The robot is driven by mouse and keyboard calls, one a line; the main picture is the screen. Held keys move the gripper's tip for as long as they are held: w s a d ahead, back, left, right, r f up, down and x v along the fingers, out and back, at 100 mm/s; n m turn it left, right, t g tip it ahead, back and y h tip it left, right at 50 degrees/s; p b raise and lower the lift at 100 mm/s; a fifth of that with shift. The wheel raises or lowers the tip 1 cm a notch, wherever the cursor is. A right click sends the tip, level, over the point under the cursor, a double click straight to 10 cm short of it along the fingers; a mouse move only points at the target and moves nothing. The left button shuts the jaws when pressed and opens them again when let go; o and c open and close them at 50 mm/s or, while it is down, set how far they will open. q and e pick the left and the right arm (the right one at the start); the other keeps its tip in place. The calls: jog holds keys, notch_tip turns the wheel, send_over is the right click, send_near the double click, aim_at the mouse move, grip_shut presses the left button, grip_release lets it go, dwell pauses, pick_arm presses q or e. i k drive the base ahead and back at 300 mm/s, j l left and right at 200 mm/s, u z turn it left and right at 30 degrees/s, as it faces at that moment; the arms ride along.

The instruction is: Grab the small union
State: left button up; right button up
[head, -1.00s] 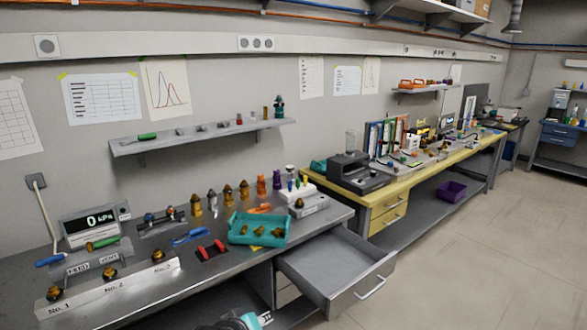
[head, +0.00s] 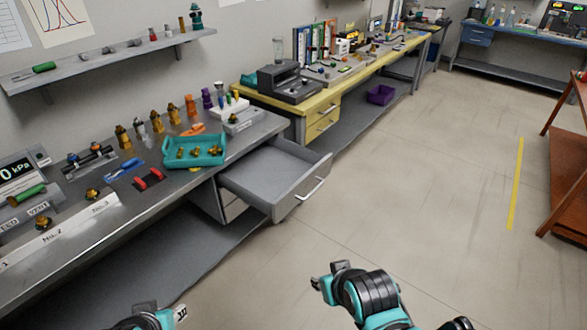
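Several brass fittings are in view, and I cannot tell by sight which is the small union. Three lie in a teal tray (head: 168,160) on the grey bench: a left one (head: 181,153), a middle one (head: 196,153) and a right one (head: 213,152). Others stand in a row behind the tray, such as a brass fitting (head: 124,136). More sit on the numbered strip (head: 75,225) and on a grey box (head: 243,124). Parts of my teal and black arms show at the bottom edge, apart from the bench.
An open, empty drawer (head: 265,180) juts out from the bench right of the tray. A red-handled item (head: 149,180) and a blue tool (head: 122,170) lie left of it. A yellow bench (head: 322,104) continues behind. The floor (head: 410,190) right of the drawer is clear.

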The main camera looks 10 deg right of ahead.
aim_at(181, 152)
jog(key=i+j+u, duration=0.15)
jog(key=i, duration=0.4)
jog(key=i+j+u, duration=0.1)
jog(key=i+j, duration=0.15)
jog(key=i, duration=0.35)
